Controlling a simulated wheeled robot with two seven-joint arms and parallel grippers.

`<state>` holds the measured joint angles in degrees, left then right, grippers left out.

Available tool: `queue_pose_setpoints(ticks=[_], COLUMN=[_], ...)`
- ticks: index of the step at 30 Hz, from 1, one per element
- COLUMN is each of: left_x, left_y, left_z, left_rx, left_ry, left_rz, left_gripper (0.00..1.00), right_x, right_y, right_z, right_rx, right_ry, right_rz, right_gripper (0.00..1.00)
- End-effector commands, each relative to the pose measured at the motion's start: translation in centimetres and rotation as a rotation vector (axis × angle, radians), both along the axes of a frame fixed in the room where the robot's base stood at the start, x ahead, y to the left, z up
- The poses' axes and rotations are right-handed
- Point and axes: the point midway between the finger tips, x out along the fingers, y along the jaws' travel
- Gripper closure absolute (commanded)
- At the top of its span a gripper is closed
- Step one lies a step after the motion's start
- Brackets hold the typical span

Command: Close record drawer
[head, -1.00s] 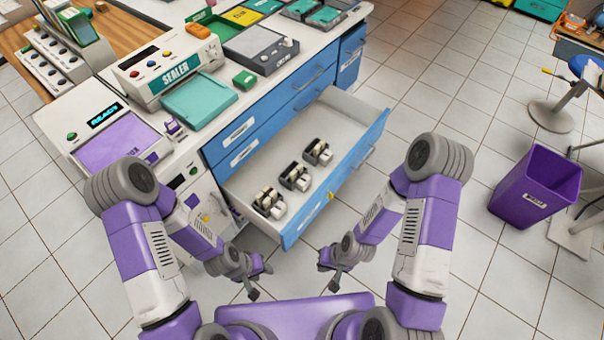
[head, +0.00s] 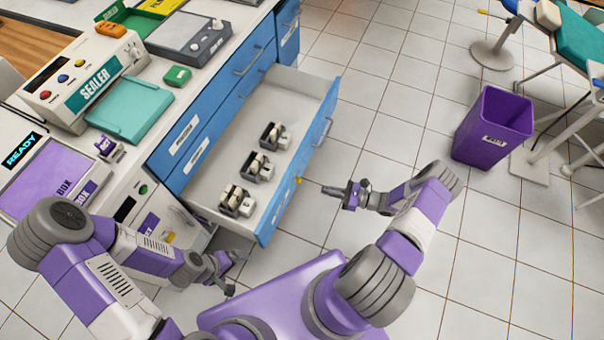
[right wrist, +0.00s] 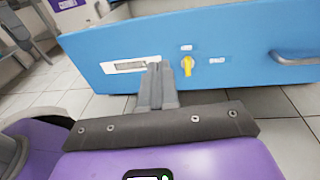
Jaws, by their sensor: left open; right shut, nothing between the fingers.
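The record drawer (head: 292,163) is a blue-fronted, white-lined drawer pulled well out of the blue cabinet. Three small black-and-white devices stand inside it. In the right wrist view its blue front (right wrist: 225,65) shows a label, a yellow turn-knob (right wrist: 187,65) and a metal handle (right wrist: 297,58). My right gripper (head: 326,189) is shut and empty, just in front of the drawer front and pointing at it; in the right wrist view its fingers (right wrist: 155,80) appear between label and knob. Whether they touch is unclear. My left gripper (head: 232,274) is open and empty, low by the drawer's near corner.
A purple bin (head: 492,127) stands on the tiled floor at the right, near a stool and chair. The counter holds a sealer (head: 85,80), a teal tray (head: 130,108) and a purple-topped box unit (head: 45,180). Floor right of the drawer is clear.

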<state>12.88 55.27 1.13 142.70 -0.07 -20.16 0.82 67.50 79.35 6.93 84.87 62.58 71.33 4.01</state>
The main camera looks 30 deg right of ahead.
Motion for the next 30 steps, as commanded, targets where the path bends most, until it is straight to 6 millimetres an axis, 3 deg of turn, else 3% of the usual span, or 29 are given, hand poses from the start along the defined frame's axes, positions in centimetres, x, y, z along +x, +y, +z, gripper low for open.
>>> queue_pose_setpoints(ticks=[1,3,7,21,30], left_x=[0.0,0.0,0.0,0.0,0.0], left_y=[0.0,0.0,0.0,0.0,0.0], left_z=[-0.2,-0.2,-0.3,-1.6,-2.4], left_rx=[0.000,0.000,0.000,0.000,0.000], left_ry=[0.000,0.000,0.000,0.000,0.000], left_rz=[0.000,0.000,0.000,0.000,0.000], left_gripper=[0.00,0.00,0.00,0.00,0.00], right_x=[0.0,0.1,0.7,7.7,10.4], right_y=[-1.5,-2.8,-3.0,3.2,5.5], right_z=[0.0,0.2,0.4,0.3,0.4], right_rx=[0.023,0.044,0.057,0.055,0.054], right_ry=[-0.022,-0.044,-0.060,-0.059,-0.057], right_rz=[-0.054,-0.098,-0.123,-0.116,-0.118], right_gripper=[1.00,1.00,1.00,1.00,1.00])
